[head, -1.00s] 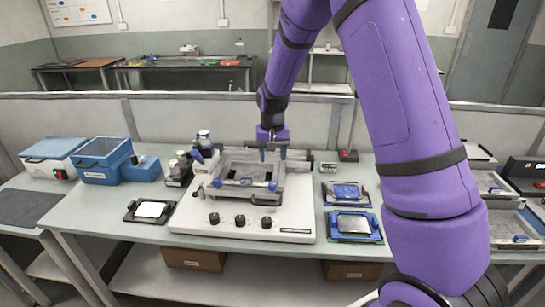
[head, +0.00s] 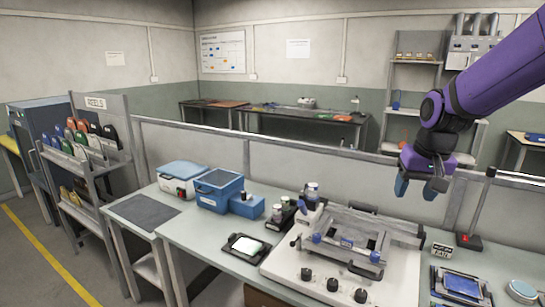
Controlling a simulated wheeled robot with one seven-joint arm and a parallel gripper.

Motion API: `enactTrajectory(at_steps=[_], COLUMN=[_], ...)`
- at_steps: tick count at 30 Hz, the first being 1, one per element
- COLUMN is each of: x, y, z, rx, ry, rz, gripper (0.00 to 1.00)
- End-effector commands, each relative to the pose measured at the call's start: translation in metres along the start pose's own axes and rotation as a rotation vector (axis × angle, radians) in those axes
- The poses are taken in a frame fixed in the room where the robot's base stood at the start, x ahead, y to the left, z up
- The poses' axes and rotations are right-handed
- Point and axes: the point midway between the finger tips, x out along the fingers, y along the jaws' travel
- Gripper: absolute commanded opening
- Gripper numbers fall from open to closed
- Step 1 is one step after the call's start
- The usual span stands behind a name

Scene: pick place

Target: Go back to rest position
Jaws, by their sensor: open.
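My gripper (head: 419,188) hangs from my purple arm at the right of the head view. Its blue fingertips are apart, with nothing seen between them. It is raised above the back right of the white machine with black knobs (head: 322,281), apart from it. A grey frame with blue clamps (head: 345,235) sits on top of that machine. The rest of my arm runs out of the picture at the upper right.
A blue box (head: 219,190) and a white box with a blue lid (head: 183,175) stand on the bench's left. A black tray with a white pad (head: 246,247) lies before them. A blue tray (head: 462,284) lies at right. A low partition (head: 300,159) runs behind. A reel shelf (head: 87,150) stands far left.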

Motion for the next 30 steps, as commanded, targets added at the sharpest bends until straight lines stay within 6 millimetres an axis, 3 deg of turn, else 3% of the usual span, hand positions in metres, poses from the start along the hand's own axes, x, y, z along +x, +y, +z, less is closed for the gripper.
enactTrajectory(at_steps=[1,6,15,24,30], x=[-0.015,-0.051,-0.096,-0.113,-0.114], y=[0.001,0.004,0.014,0.022,0.025], z=[0.012,0.051,0.126,0.188,0.203], rx=[-0.01,-0.046,-0.109,-0.159,-0.17], ry=[0.021,0.075,0.172,0.253,0.271], rz=[-0.005,-0.013,-0.008,0.011,0.019], gripper=[0.56,0.56,0.56,0.56,0.56])
